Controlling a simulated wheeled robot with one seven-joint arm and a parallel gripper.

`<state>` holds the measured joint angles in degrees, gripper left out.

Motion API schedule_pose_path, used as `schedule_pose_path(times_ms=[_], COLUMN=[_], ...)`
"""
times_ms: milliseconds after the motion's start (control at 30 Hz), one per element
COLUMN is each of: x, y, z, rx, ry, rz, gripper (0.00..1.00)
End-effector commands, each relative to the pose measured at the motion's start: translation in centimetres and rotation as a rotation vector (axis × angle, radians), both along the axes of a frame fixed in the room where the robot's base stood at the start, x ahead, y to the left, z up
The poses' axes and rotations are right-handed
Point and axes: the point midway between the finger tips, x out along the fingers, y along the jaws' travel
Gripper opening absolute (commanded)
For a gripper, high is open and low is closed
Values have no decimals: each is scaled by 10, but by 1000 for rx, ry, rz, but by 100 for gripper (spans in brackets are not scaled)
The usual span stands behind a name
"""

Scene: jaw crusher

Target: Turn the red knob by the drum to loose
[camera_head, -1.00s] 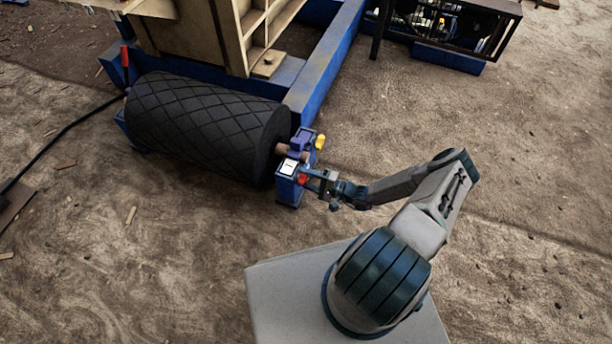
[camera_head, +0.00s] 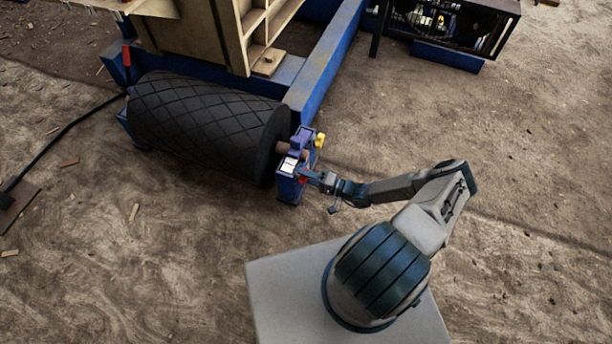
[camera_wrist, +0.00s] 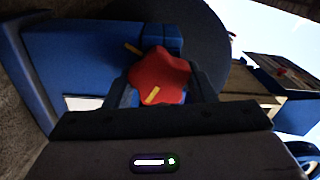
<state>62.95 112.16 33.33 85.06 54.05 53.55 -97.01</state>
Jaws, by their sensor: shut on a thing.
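The red knob (camera_wrist: 160,72) is a lobed star shape on the blue housing (camera_wrist: 75,60), seen in the wrist view. A yellow mark (camera_wrist: 152,96) lies on the knob's lower part. Another yellow mark (camera_wrist: 132,48) is on the housing at the knob's upper left; the two marks are not side by side. My gripper (camera_wrist: 162,82) is shut on the knob, one finger on each side. In the head view my gripper (camera_head: 310,177) reaches the blue housing (camera_head: 290,187) from the right, and the knob is mostly hidden. The black drum (camera_head: 205,125) is left of the housing.
A yellow part (camera_head: 320,140) sticks out above the housing, close to my gripper. A blue frame beam (camera_head: 325,75) runs behind the drum. A red-topped lever (camera_head: 126,58) stands at the far left. Open dirt ground (camera_head: 530,140) lies to the right.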

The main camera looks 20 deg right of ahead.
Motion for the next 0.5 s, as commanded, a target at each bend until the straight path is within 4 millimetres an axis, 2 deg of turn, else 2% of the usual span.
schedule_pose_path(times_ms=[200, 233, 300, 500], x=[-1, -1, -1, -1], y=[0, 0, 0, 0], z=[-1, -1, -1, 0], rx=[-1, -1, -1, 0], ry=[2, 2, 2, 1], rz=[2, 2, 2, 1], gripper=[27, 53, 72, 72])
